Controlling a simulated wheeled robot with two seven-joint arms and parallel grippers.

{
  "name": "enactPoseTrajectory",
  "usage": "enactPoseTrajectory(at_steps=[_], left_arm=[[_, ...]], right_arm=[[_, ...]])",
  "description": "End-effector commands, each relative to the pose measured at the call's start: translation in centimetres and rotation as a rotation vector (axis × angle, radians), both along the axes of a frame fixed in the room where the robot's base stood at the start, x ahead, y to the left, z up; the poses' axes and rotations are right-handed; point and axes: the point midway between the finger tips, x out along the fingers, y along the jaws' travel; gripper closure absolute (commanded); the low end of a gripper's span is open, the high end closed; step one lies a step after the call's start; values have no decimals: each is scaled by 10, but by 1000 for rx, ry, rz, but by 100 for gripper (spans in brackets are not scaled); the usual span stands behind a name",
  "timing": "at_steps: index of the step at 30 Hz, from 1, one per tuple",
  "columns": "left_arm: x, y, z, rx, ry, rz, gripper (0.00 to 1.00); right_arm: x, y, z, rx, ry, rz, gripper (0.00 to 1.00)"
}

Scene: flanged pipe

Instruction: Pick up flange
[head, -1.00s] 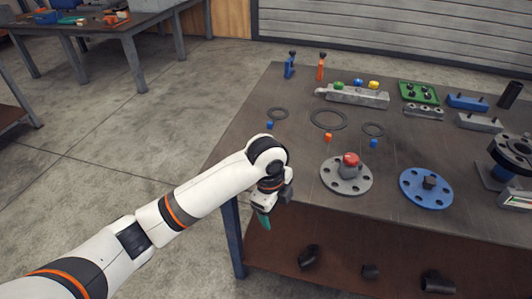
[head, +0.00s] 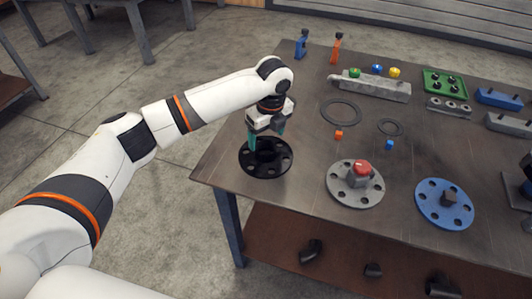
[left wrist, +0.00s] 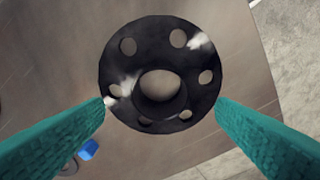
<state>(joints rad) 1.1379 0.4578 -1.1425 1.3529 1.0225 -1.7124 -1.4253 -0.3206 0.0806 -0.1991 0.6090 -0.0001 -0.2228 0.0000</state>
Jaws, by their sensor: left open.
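A black flange (head: 270,167) with a raised hub and several bolt holes lies flat near the left front corner of the table. My left gripper (head: 266,140) points down over it, with teal fingers apart and nothing held. In the left wrist view the black flange (left wrist: 140,60) is centred ahead, and the open fingers of the left gripper (left wrist: 160,103) flank its lower half. I cannot tell whether the fingers touch it. A grey flange (head: 340,190) with a red-topped part and a blue flange (head: 430,205) lie to the right. My right gripper is not in view.
Dark gasket rings (head: 341,112) and small orange (head: 339,134) and blue (head: 389,145) blocks lie behind the flanges. A grey block (head: 375,88) with coloured knobs and a green tray (head: 445,84) stand farther back. The table's left edge is close to the black flange.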

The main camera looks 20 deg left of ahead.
Motion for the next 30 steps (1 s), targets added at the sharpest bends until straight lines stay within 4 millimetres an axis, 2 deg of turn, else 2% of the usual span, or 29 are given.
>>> enactPoseTrajectory(at_steps=[5,9,15,21,23,30], left_arm=[[0,1,-14,1,2,0,21],[0,2,-35,2,2,1,21],[2,4,-55,1,-1,0,21],[2,4,-56,0,-1,-1,21],[2,4,-56,0,-1,-1,27],[2,4,-56,0,-1,-1,67]], right_arm=[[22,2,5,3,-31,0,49],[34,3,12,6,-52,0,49],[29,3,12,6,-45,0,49],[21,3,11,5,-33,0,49],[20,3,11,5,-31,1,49],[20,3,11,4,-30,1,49]])
